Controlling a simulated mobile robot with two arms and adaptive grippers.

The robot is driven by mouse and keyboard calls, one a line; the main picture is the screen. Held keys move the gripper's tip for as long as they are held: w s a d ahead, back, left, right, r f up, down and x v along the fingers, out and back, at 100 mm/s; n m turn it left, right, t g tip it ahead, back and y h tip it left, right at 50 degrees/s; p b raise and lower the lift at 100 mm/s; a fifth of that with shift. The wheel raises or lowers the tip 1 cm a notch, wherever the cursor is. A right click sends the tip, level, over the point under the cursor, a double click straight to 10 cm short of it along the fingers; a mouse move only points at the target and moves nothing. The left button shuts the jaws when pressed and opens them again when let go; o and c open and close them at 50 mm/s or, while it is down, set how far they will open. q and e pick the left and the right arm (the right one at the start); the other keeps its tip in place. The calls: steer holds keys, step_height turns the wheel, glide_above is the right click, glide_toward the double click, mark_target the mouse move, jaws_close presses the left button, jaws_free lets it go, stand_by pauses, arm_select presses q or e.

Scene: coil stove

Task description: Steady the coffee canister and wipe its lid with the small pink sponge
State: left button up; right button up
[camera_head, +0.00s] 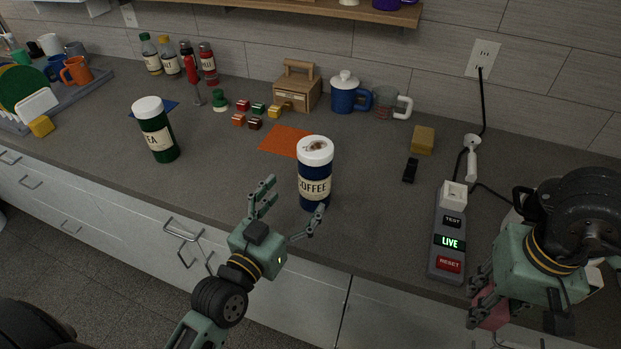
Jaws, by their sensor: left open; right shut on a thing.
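The coffee canister (315,192) stands upright on the counter, dark blue with a cream COFFEE label. Its white lid (316,158) is on and has a brown smear on top. My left gripper (291,207) is open, just in front and to the left of the canister. One finger is left of the canister and the other is near its base; I cannot tell whether that finger touches it. My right gripper (477,299) is at the lower right, shut on the small pink sponge (490,312), which is partly hidden by the fingers.
A green tea canister (158,133) stands to the left. An orange mat (283,140) lies behind the coffee canister. A power strip reading LIVE (449,240) lies between the canister and my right gripper. A yellow sponge (423,140) and black object (410,171) lie behind.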

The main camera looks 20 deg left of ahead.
mark_target(316, 171)
arm_select(q)
steer(key=w, duration=0.3)
steer(key=w+d+p, duration=0.1)
steer(key=w, duration=0.6)
steer(key=shift+d+r+p, duration=0.1)
steer(key=shift+d+p, duration=0.25)
steer(key=shift+p, duration=0.05)
arm_select(e)
steer(key=shift+s+a+r, duration=0.1)
steer(key=shift+s+r, duration=0.1)
steer(key=shift+r, duration=0.9)
arm_select(q)
steer(key=shift+w, duration=0.1)
steer(key=c, duration=1.3)
steer(key=o, duration=1.3)
steer(key=s, duration=0.4)
steer(key=s+a, duration=0.1)
steer(key=s, duration=0.3)
steer(key=s+a, duration=0.1)
steer(key=s, duration=0.3)
